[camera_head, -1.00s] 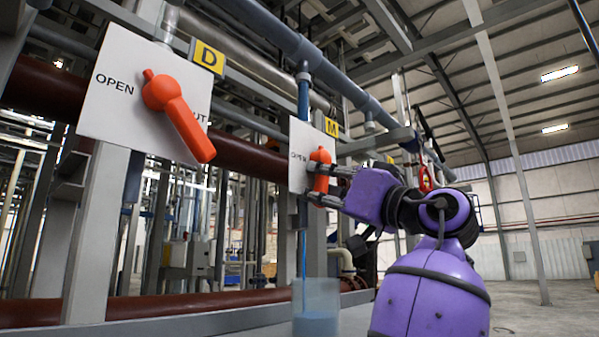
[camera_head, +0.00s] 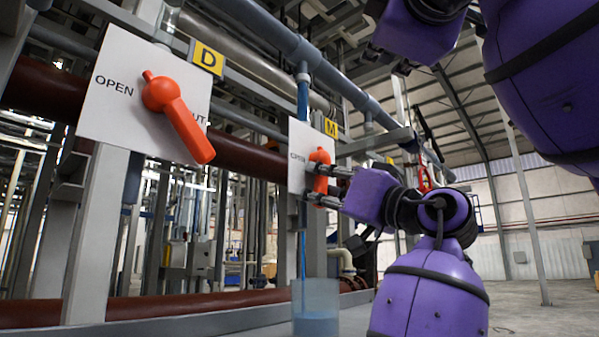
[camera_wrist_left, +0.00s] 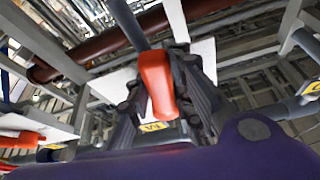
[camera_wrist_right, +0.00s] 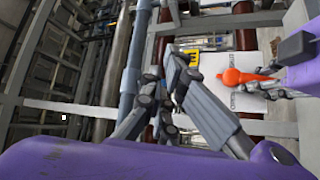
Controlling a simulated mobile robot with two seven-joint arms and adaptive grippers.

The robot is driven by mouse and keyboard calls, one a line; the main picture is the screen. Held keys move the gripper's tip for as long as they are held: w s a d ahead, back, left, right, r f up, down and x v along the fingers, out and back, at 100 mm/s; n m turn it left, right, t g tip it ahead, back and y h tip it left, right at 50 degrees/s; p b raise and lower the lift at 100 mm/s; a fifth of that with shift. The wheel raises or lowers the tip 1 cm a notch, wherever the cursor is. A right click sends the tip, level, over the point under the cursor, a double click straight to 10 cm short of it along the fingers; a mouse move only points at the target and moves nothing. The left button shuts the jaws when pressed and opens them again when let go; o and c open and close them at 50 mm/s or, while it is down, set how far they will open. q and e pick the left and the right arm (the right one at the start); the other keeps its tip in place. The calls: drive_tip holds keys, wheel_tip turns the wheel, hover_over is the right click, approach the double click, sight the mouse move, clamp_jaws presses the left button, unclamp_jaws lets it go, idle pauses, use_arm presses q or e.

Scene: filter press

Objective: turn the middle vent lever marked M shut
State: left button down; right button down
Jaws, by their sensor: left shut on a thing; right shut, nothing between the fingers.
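The middle lever (camera_head: 319,157) is orange and stands about upright on a white plate (camera_head: 296,145), with a yellow M tag (camera_head: 331,128) at the plate's upper right. The plate's left side bears the word OPEN, small and partly legible. My left gripper (camera_head: 318,186) is shut on this lever from the right. In the left wrist view the lever (camera_wrist_left: 157,80) sits between the fingers. My right gripper (camera_wrist_right: 163,72) is shut and empty, apart from the plate; in the right wrist view the M lever (camera_wrist_right: 238,76) and left fingers show to its right.
A nearer orange lever (camera_head: 180,120) on a white plate with a D tag (camera_head: 208,58) slants down to the right, partly covering the word at right. A grey pipe (camera_head: 330,75) runs overhead.

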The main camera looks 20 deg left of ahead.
use_arm(q)
drive_tip(key=shift+s+r, duration=0.1)
drive_tip(key=shift+r, duration=0.15)
use_arm(e)
drive_tip(key=s+a+f+n+g, duration=0.2)
drive_tip(key=s+a+f+g, duration=0.1)
drive_tip(key=a+f, duration=0.35)
drive_tip(key=s+a+f+n+g, duration=0.2)
drive_tip(key=s+a+f, duration=0.1)
drive_tip(key=a+f, duration=0.4)
use_arm(q)
drive_tip(key=shift+d, duration=0.1)
use_arm(e)
drive_tip(key=shift+h, duration=0.3)
drive_tip(key=x, duration=0.4)
drive_tip(key=d+x, duration=0.1)
drive_tip(key=x, duration=0.4)
drive_tip(key=w+r+x, duration=0.1)
drive_tip(key=x, duration=0.3)
drive_tip(key=shift+w+d+f, duration=0.1)
drive_tip(key=shift+d, duration=0.25)
use_arm(q)
drive_tip(key=shift+s+r, duration=0.1)
use_arm(e)
drive_tip(key=shift+w+d+f, duration=0.2)
drive_tip(key=shift+w+f, duration=0.1)
drive_tip(key=shift+w, duration=0.2)
